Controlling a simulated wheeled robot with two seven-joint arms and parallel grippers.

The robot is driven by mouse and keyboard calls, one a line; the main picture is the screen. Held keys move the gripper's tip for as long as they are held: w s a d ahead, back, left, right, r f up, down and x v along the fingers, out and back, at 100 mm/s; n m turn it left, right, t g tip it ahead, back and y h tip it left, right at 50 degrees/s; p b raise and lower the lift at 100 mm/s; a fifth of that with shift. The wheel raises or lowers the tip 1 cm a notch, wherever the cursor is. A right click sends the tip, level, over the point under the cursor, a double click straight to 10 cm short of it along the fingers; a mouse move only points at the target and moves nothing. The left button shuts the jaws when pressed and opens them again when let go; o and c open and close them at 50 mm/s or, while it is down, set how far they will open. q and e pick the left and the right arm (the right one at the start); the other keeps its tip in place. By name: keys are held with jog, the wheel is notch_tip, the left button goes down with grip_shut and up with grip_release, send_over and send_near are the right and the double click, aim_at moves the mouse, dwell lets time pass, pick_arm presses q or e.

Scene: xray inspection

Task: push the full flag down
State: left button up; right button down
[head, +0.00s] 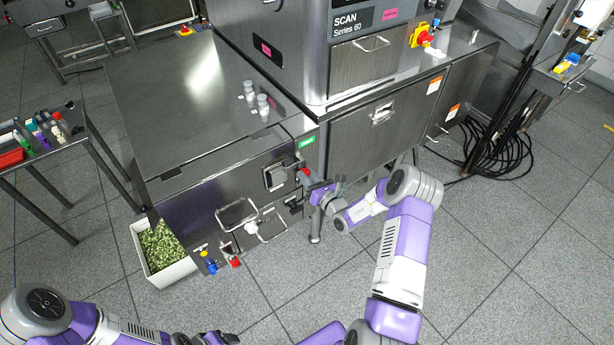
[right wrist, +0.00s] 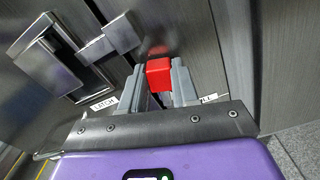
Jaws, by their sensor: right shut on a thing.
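The red flag (right wrist: 158,75) stands out from the steel cabinet front, between the two grey fingers of my right gripper (right wrist: 158,90). My right gripper is shut on it. A white label beside the fingers is partly hidden, and only its last letters show. In the head view the red flag (head: 303,174) shows small at the cabinet's front right corner, with my right gripper (head: 309,182) at it. My left gripper (head: 225,338) shows only in part at the bottom edge, dark and low, away from the cabinet. Its jaws cannot be made out.
A steel latch (right wrist: 85,52) with a LATCH label (right wrist: 104,104) is left of the flag. A green label (head: 307,142) is above it. A handle frame (head: 237,213) and a bin of green pieces (head: 163,250) are further left. The floor in front is clear.

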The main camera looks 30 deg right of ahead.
jog(key=d+f+m+p, duration=0.2)
jog(key=f+m, duration=0.3)
jog(key=m, duration=0.9)
jog(key=shift+d+m, duration=0.3)
jog(key=shift+d, duration=0.45)
jog(key=shift+w, duration=0.1)
jog(key=c, duration=0.8)
grip_release()
jog(key=shift+c, duration=0.2)
